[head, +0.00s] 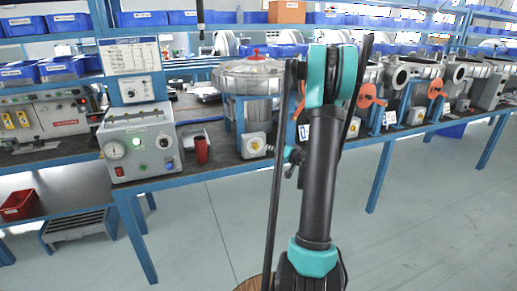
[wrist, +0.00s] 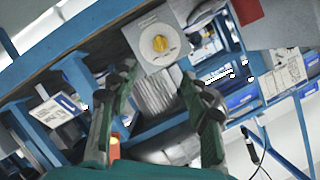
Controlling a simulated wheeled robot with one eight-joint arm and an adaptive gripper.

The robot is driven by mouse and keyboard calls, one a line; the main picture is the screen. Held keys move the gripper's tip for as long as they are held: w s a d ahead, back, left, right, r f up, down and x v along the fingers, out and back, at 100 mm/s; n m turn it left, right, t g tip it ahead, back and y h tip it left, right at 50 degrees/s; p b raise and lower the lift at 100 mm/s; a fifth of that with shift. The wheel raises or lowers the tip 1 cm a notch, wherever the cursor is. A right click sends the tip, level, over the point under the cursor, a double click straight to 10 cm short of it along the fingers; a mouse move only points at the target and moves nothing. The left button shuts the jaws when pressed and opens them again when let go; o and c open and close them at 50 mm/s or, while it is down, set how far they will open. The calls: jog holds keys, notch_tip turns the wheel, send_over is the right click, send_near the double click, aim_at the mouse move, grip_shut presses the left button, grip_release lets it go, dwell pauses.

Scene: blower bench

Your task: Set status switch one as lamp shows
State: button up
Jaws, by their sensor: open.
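A small grey switch box with a yellow knob (head: 255,145) sits at the bench's front edge, below a large grey blower housing (head: 250,82). In the wrist view a yellow knob (wrist: 160,44) on a round pale dial faces me. My gripper (wrist: 160,72) is open and empty, its fingertips either side of the view below the knob, apart from it. The knob's exact setting is hard to read.
A dark red cup (head: 202,150) stands between control box and switch box. More blower units with orange handles (head: 436,89) line the bench to the right. Blue bins (head: 62,68) fill the shelves. A red bin (head: 18,204) sits low at left. The floor (head: 410,225) in front is clear.

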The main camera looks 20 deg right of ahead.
aim_at(258, 147)
jog(key=x, duration=1.5)
jog(key=shift+w, duration=0.15)
jog(key=shift+c, duration=0.4)
grip_shut()
jog(key=shift+d+f+m+y, duration=0.1)
jog(key=shift+m+y, duration=0.4)
jog(key=shift+m, duration=0.6)
jog(key=shift+d+f+m+t+y, duration=0.15)
jog(key=shift+m+t+y, duration=0.25)
jog(key=shift+m+y, duration=0.9)
jog(key=shift+m+h, duration=0.4)
jog(key=shift+m, duration=0.1)
